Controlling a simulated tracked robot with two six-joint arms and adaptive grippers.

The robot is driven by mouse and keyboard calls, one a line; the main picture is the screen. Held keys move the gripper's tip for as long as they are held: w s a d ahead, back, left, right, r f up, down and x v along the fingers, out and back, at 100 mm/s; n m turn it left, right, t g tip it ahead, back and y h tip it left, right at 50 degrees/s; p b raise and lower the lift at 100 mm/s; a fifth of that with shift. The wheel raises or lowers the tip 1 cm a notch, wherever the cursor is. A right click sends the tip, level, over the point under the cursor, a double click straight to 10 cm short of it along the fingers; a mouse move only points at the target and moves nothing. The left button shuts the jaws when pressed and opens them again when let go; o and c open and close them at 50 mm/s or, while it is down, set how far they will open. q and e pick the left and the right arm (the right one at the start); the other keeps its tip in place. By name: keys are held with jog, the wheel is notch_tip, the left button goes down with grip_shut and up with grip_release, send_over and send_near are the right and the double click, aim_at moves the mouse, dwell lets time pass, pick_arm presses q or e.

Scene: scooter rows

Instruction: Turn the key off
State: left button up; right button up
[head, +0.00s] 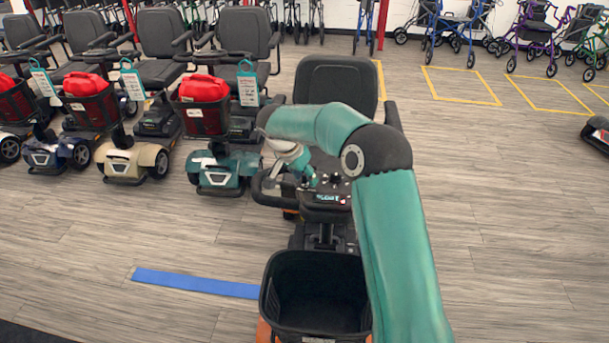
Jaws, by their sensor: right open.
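A mobility scooter with a black seat (335,82) stands in front of me, its control console (327,199) facing up on the tiller. The key is too small to make out on the console, and part of the console is hidden by my right arm. My right gripper (311,182) is over the left part of the console, pointing down. It is open, with nothing seen between its fingers. I cannot tell whether it touches the console. My left gripper is not in view.
An empty black basket (315,292) is on the scooter's front, nearest me. Several parked scooters with red bags (203,88) stand in a row at left. A blue floor strip (195,282) lies left of the basket. Walkers (455,24) stand at the back.

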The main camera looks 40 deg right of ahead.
grip_shut()
jog(key=n+t+b, duration=0.1)
jog(key=b, duration=0.1)
jog(key=shift+d+f+n+b, duration=0.1)
jog(key=shift+n+b, duration=0.3)
jog(key=shift+s+n+t+y+b, duration=0.2)
jog(key=shift+n+t+y+b, duration=0.3)
jog(key=shift+n+b, duration=0.65)
jog(key=n, duration=0.1)
jog(key=n+t, duration=0.1)
jog(key=shift+d+r+n+y, duration=0.15)
jog(key=shift+r+n+y, duration=0.05)
jog(key=shift+n+y, duration=0.2)
jog(key=shift+s+d+r+n+t+y, duration=0.1)
jog(key=shift+n+t+y, duration=0.4)
jog(key=shift+n, duration=0.65)
jog(key=shift+n+t+y+p, duration=0.3)
jog(key=shift+n+y, duration=0.2)
jog(key=shift+n, duration=0.6)
